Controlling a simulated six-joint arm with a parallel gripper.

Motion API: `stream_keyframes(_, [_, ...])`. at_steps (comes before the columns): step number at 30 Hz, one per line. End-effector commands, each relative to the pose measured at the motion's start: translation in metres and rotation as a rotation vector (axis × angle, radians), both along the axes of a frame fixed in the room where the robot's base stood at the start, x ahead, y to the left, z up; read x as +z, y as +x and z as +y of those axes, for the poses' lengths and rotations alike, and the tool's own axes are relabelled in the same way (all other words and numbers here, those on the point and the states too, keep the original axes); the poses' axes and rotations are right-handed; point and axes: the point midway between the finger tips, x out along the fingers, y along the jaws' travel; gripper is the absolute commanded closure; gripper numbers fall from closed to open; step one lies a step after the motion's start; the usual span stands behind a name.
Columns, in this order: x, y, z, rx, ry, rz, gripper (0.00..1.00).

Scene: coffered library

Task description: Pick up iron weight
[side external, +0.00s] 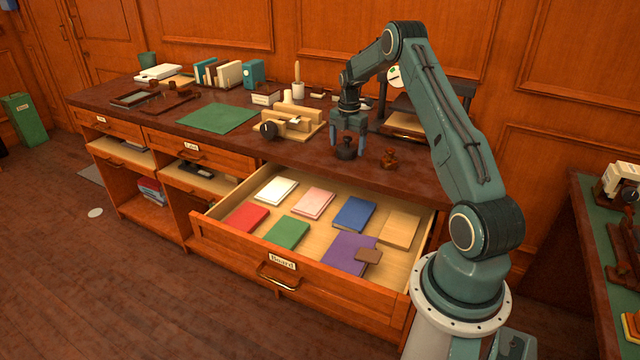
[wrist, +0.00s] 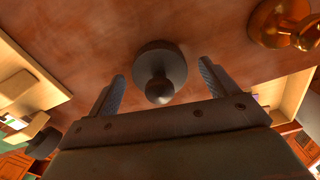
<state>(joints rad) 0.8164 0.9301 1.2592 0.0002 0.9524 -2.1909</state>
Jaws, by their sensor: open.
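The iron weight, a dark round body with a small knob on top, stands upright on the dark red-brown desktop. In the side external view the weight (side external: 347,152) is just under my gripper (side external: 348,138), which points down. In the wrist view the weight (wrist: 160,66) sits between the two fingers of my gripper (wrist: 162,84), with a gap on each side. My gripper is open and holds nothing. The fingers look close around the weight, but I cannot tell their exact height over the desktop.
A brass-coloured piece (side external: 389,158) stands just right of the weight; it also shows in the wrist view (wrist: 285,22). A wooden device with a dark knob (side external: 292,122) stands to the left. Below the desktop, an open drawer (side external: 285,283) holds several coloured books.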

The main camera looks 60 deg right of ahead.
Motion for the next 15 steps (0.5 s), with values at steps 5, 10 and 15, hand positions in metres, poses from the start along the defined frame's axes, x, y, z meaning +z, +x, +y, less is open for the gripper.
stream_keyframes(5, [-0.0002, 0.0000, 0.0000, 0.000, 0.000, 0.000, 0.14])
stream_keyframes(10, [0.0000, 0.0000, 0.0001, 0.000, 0.000, 0.000, 0.14])
stream_keyframes(15, [0.0001, 0.0001, 0.0001, 0.000, 0.000, 0.000, 0.26])
